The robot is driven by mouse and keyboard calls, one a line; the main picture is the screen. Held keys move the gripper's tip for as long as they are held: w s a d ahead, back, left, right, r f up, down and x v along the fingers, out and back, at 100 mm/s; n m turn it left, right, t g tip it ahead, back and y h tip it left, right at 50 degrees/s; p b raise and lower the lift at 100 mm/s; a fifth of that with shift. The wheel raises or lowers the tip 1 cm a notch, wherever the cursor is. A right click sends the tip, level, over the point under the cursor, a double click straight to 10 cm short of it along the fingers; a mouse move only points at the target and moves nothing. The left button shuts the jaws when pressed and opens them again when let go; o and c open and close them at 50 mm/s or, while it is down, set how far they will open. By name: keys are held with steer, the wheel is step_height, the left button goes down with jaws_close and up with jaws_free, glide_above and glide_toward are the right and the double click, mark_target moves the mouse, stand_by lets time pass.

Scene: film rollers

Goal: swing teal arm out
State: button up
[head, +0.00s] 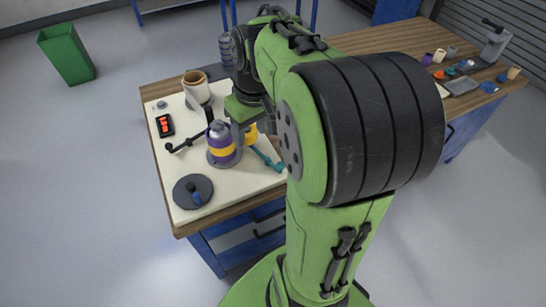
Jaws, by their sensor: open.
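The teal arm (266,159) lies low over the cream board (240,183). It slants down to the right from beside a purple and yellow roller (221,143), and its thicker end is near my forearm. Its inner end is partly hidden behind the roller and my gripper. My gripper (239,133) is open and points down just behind and right of the roller, above the inner end of the teal arm. A yellow part (250,136) shows beside the fingers. I cannot tell whether the fingers touch anything.
A black arm (185,143) reaches left of the roller. A dark disc with a blue knob (193,191), a cream roll (196,86) and a black box with red marks (165,125) stand on the board. A second bench (388,39) holds small parts. My arm hides the right side.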

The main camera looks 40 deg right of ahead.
steer(key=w+d+f+g+y, duration=0.2)
steer(key=d+f, duration=1)
steer(key=d, duration=0.3)
steer(key=a+f+b, duration=0.1)
steer(key=f, duration=0.4)
steer(key=a+f+b, duration=0.1)
steer(key=f, duration=0.4)
steer(key=a+f+b, duration=0.1)
steer(key=f, duration=0.4)
steer(key=shift+a, duration=0.2)
jaws_close()
